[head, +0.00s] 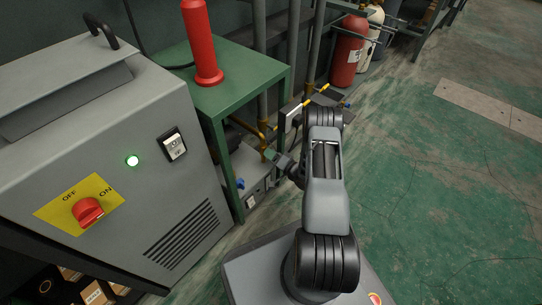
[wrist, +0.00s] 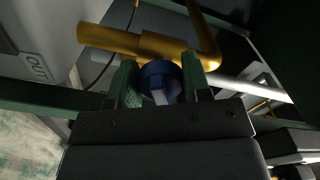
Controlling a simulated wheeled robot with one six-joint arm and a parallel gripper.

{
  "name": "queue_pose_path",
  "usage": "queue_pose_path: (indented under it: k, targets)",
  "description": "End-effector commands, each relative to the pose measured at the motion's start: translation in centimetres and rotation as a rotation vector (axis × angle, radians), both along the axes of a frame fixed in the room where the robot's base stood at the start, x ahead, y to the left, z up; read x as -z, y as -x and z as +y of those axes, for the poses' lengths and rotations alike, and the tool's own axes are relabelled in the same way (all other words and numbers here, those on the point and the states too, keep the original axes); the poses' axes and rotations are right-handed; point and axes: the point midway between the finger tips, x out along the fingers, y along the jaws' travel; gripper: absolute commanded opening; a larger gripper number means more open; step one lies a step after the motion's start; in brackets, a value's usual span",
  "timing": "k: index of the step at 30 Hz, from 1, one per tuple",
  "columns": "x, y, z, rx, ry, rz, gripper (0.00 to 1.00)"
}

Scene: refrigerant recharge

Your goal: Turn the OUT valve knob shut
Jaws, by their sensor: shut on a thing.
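The OUT valve knob (wrist: 160,80) is a round blue knob with a pale mark on its face. In the wrist view it sits between the two green fingers of my gripper (wrist: 160,85), which are shut on it from both sides. A label reading OUT (wrist: 38,67) is on a grey surface at the left of the wrist view. In the head view my gripper (head: 271,155) reaches in beside the green table, close to a brass pipe. I cannot make out the gripped knob there.
A yellow pipe (wrist: 135,42) runs just behind the knob. In the head view a green table (head: 243,80) carries a red cylinder (head: 202,45). Another blue knob (head: 240,183) is low beside the table leg. A grey cabinet (head: 100,150) stands left; open floor lies right.

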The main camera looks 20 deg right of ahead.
Motion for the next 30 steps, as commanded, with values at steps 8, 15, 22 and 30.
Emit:
queue_pose_path:
  k: [8,15,22,30]
  targets:
    - [0.04,0.01,-0.02,0.000,0.046,-0.021,0.21]
    - [0.04,0.02,-0.01,0.000,0.045,-0.021,0.59]
    - [0.04,0.00,-0.05,0.001,0.046,-0.020,0.67]
    - [0.02,0.00,-0.10,0.002,-0.008,0.004,0.67]
